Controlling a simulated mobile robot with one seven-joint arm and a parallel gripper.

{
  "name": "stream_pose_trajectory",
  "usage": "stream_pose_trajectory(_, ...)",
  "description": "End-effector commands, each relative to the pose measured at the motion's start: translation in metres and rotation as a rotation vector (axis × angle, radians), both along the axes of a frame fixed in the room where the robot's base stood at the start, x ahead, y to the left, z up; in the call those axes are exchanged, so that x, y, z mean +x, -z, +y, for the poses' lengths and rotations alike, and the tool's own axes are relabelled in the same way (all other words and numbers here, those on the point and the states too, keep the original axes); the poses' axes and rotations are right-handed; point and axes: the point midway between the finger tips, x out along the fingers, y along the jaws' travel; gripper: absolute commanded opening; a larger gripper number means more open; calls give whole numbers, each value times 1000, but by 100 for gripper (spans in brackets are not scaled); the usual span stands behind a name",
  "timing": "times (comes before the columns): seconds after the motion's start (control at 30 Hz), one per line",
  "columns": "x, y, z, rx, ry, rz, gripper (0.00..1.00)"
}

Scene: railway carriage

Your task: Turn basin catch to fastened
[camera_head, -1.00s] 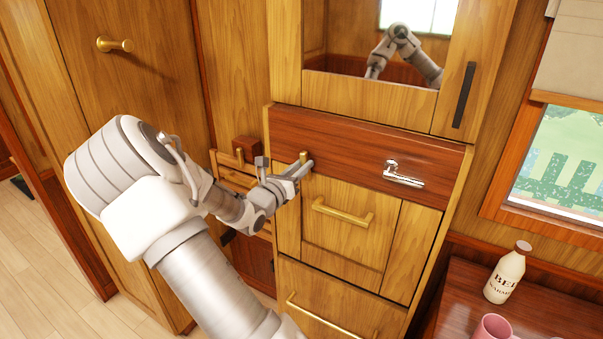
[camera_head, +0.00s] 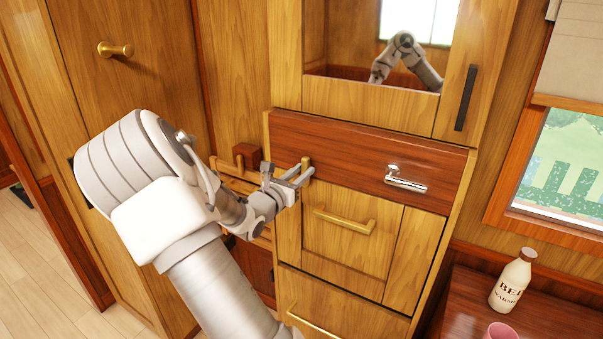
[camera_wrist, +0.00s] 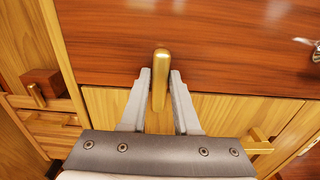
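The basin catch is a small brass bar (camera_wrist: 160,78) at the lower left of the dark red-brown panel (camera_head: 350,152); in the head view its top (camera_head: 305,163) shows beside my fingers. In the wrist view it stands upright in the picture, across the panel's lower edge. My gripper (camera_wrist: 161,85) is open, with one finger on each side of the bar. A narrow gap shows on each side, and I cannot tell whether either fingertip touches. My fingers (camera_head: 296,172) partly hide the bar in the head view.
A chrome lever handle (camera_head: 405,180) sits on the panel to the right. Brass drawer pulls (camera_head: 344,220) are below. A wooden block (camera_head: 247,154) and brass bar stand left of my gripper. A bottle (camera_head: 511,280) and pink mug (camera_head: 501,331) are at the lower right.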

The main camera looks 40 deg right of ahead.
Motion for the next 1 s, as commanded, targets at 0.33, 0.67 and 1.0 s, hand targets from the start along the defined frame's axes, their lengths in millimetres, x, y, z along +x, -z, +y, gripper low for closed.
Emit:
stream_pose_trajectory(0.33,0,0,0,-1,0,2,55)
stream_pose_trajectory(0.67,-12,1,31,1,-4,2,55)
stream_pose_trajectory(1.0,-44,1,108,1,-5,2,55)
